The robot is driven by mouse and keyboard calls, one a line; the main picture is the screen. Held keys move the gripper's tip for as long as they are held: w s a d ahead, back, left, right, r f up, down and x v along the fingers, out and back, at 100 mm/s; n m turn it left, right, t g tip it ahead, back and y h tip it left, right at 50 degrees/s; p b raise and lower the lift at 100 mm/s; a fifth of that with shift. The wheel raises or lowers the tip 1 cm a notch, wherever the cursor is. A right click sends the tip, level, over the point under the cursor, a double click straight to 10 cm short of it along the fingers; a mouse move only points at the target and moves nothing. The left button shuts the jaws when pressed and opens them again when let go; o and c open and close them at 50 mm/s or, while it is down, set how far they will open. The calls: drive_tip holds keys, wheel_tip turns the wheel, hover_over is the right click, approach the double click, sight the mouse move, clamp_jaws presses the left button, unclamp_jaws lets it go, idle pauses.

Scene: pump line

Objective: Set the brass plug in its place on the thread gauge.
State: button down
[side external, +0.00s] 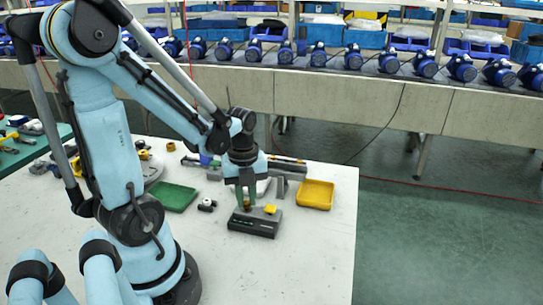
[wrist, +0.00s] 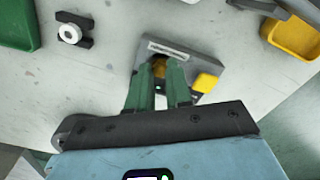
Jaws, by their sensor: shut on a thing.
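The thread gauge (side external: 255,222) is a grey block with a dark front face, lying on the white table; it also shows in the wrist view (wrist: 180,47). My gripper (side external: 246,201) points down over the gauge's left part. Its green fingers (wrist: 164,72) are shut on the brass plug (wrist: 158,68), which is mostly hidden between them. The plug's lower end is at or just above the gauge's top; I cannot tell whether it touches. A yellow block (wrist: 206,82) sits on the gauge beside the fingers, at right in both views.
A green tray (side external: 173,196) lies to the left and a yellow tray (side external: 316,194) to the right. A small black-and-white part (side external: 207,205) is left of the gauge. A grey bracket (side external: 281,186) stands close behind. The table in front is clear.

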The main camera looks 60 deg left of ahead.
idle(0.3)
drive_tip(key=c, duration=1)
unclamp_jaws()
drive_tip(key=shift+o, duration=0.2)
drive_tip(key=shift+r, duration=2.95)
drive_tip(key=w+d+r+n+t, duration=0.2)
drive_tip(key=d+n, duration=0.4)
drive_tip(key=n, duration=0.4)
drive_tip(key=w+d+r+n+t, duration=0.2)
drive_tip(key=d+n+t, duration=0.3)
drive_tip(key=n, duration=0.6)
drive_tip(key=shift+w+d+r, duration=0.2)
drive_tip(key=shift+w+d, duration=0.15)
drive_tip(key=shift+w, duration=0.3)
